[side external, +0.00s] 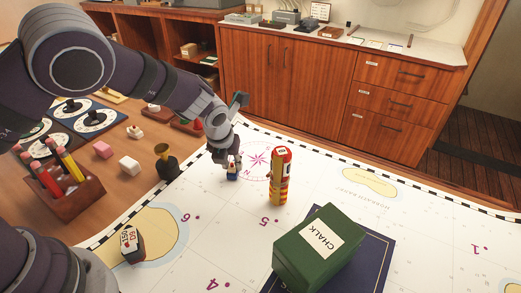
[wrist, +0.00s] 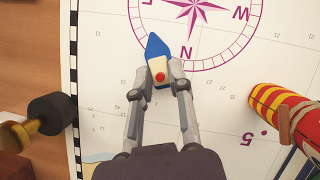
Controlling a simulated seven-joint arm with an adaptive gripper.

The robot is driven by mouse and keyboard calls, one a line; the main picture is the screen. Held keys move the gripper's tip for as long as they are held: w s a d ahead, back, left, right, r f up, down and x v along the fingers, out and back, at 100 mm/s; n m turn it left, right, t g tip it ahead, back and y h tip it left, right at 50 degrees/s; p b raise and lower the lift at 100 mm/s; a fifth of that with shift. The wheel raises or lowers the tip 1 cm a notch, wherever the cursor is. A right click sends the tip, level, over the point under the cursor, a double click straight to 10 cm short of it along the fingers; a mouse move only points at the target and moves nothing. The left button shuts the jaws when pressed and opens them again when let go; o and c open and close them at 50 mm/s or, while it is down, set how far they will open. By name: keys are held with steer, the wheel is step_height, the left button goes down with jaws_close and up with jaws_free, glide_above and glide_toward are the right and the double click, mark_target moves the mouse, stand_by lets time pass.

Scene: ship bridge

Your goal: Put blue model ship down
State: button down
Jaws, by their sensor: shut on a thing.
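The blue model ship (wrist: 156,48) has a blue pointed bow, a cream deck and a red round part on top. My gripper (wrist: 165,84) is shut on it, with a finger on each side of its rear part. In the side view my gripper (side external: 229,164) is low over the white chart (side external: 222,221), at the lower left of the pink compass rose. The ship (side external: 233,174) shows small beneath the fingers there. I cannot tell whether it touches the chart. In the wrist view its bow points up over the edge of the compass rose.
A red and yellow striped cylinder (side external: 281,176) stands close to the right of my gripper. A green chalk box (side external: 318,249) lies in front on a dark blue book (side external: 378,262). A dark brass-topped object (side external: 166,162) stands to the left. Chart beyond the cylinder is clear.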

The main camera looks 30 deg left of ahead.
steer(key=shift+f, duration=0.15)
steer(key=c, duration=1)
jaws_free()
steer(key=shift+c, duration=0.2)
steer(key=shift+r, duration=0.45)
steer(key=v, duration=1.2)
steer(key=s+a+r+n, duration=0.2)
steer(key=s+n, duration=0.3)
steer(key=n, duration=0.5)
steer(key=s+a+r+n+t+h, duration=0.1)
steer(key=s+n, duration=0.4)
steer(key=n, duration=0.6)
steer(key=s+a+r+n, duration=0.4)
steer(key=s+n, duration=0.1)
steer(key=n, duration=0.5)
steer(key=shift+s+r+t+h, duration=0.2)
steer(key=shift+s+t+h, duration=0.1)
